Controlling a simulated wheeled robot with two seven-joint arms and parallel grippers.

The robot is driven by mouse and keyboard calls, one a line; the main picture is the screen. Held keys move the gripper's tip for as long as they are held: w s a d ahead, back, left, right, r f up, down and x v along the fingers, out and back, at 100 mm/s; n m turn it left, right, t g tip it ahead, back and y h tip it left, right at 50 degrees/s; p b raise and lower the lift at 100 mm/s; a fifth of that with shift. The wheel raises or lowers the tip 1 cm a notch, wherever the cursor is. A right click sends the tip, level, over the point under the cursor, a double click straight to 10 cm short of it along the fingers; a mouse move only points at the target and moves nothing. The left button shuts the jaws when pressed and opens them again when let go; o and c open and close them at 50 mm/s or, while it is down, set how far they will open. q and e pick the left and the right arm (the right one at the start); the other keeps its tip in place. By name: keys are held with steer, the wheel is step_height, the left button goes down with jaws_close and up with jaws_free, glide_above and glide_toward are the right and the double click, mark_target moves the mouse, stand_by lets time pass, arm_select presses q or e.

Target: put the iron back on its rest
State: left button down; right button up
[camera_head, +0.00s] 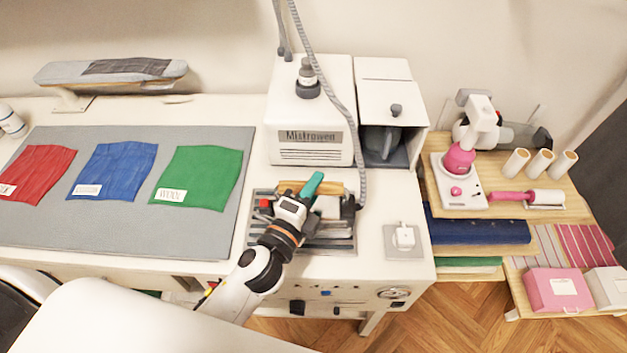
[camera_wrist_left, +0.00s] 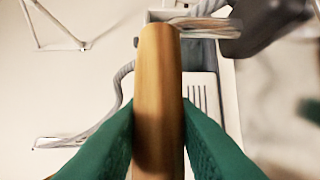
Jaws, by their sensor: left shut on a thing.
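My left gripper (camera_head: 312,184) reaches over the slatted grey metal iron rest (camera_head: 335,246) on the white table. Its green fingers are shut on the iron's wooden handle (camera_head: 332,187), and the handle also shows between both fingers in the left wrist view (camera_wrist_left: 158,100). The iron's pale body (camera_head: 327,207) is partly hidden by the gripper and wrist. It appears over the rest; I cannot tell whether it touches the slats. My right gripper is not in view.
A grey hose (camera_head: 352,120) hangs down beside the white steam station (camera_head: 310,120). A white box with an open front (camera_head: 385,110) stands right of it. A small white item on a grey plate (camera_head: 403,237) lies to the right. Red, blue and green cloths (camera_head: 195,178) lie left.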

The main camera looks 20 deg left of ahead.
arm_select(q)
steer(key=shift+r, duration=0.25)
steer(key=c, duration=1.2)
jaws_free()
steer(key=shift+s+f, duration=0.1)
steer(key=shift+f, duration=0.15)
steer(key=shift+o, duration=0.2)
steer(key=shift+r, duration=0.15)
steer(key=s+a+b, duration=0.2)
steer(key=s+b, duration=0.2)
steer(key=s, duration=0.8)
steer(key=shift+b, duration=0.35)
steer(key=shift+w, duration=0.1)
